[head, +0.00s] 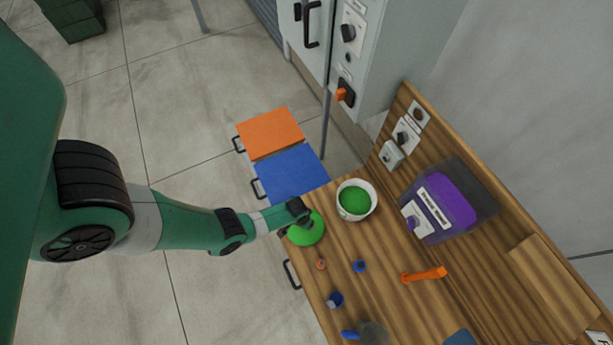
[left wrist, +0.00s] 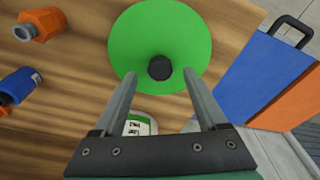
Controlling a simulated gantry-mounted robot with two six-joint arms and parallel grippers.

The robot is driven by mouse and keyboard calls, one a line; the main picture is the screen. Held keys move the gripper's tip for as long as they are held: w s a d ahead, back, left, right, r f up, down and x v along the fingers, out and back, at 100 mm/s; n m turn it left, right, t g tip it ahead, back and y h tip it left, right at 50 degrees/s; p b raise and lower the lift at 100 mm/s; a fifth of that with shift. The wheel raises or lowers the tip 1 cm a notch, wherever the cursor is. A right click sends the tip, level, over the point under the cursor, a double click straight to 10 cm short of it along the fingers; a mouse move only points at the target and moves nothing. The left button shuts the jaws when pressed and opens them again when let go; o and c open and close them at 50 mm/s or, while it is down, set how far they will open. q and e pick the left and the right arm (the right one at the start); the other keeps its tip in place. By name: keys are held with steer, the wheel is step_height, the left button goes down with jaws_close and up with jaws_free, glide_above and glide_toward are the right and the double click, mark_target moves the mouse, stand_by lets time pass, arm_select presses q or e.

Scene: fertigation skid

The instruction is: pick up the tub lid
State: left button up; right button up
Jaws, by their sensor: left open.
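The tub lid (head: 309,231) is a green disc lying on the wooden bench near its left edge in the head view. In the head view my left gripper (head: 299,214) covers part of the lid. The white tub (head: 343,204) with green contents stands just right of the lid. My right gripper is not in view.
A purple dosing unit (head: 452,202) stands at the back of the bench (head: 385,310). An orange tool (head: 424,274), a blue-capped bottle (head: 334,299) and small fittings lie in front. Blue (head: 290,172) and orange (head: 270,132) boxes with handles stand beyond the bench edge.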

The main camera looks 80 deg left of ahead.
mark_target(299, 236)
arm_select(q)
step_height(299, 236, down, 4)
steer(key=shift+a+r+b, duration=0.1)
steer(key=shift+r+b, duration=0.15)
steer(key=shift+b, duration=0.75)
steer(key=shift+w+r, duration=0.1)
steer(key=shift+r, duration=0.05)
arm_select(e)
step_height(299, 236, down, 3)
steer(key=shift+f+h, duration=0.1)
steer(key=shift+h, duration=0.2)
arm_select(q)
jaws_close()
